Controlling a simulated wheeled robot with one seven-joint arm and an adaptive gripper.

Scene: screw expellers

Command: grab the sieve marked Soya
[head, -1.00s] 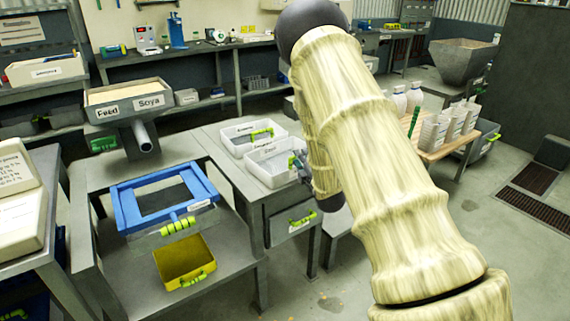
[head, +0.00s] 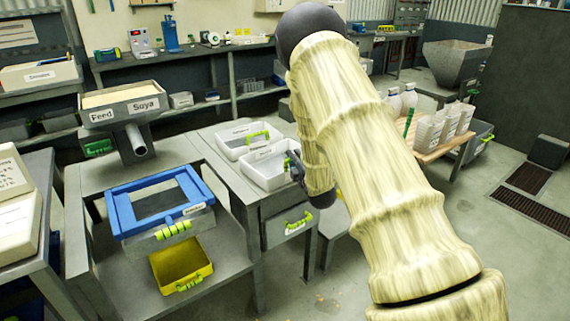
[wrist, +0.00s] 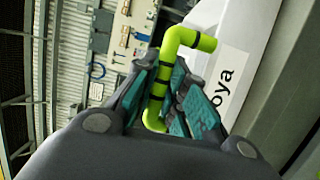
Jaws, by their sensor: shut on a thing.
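The sieve marked Soya is a white tray (head: 268,180) with a lime-green handle; in the head view it is the nearer of two white trays on the grey bench. In the wrist view its white wall (wrist: 240,60) shows the end of the label, "oya". My gripper (wrist: 166,78) has its teal-padded fingers closed around the lime-green handle (wrist: 185,38). In the head view my gripper (head: 295,167) is at the tray's right side, partly hidden by my arm. The tray appears still level on the bench.
A second white tray (head: 232,153) with a green handle sits just behind. A hopper (head: 125,104) labelled Feed and Soya stands to the left. A blue frame (head: 125,213) and a yellow bin (head: 181,268) are in front of it.

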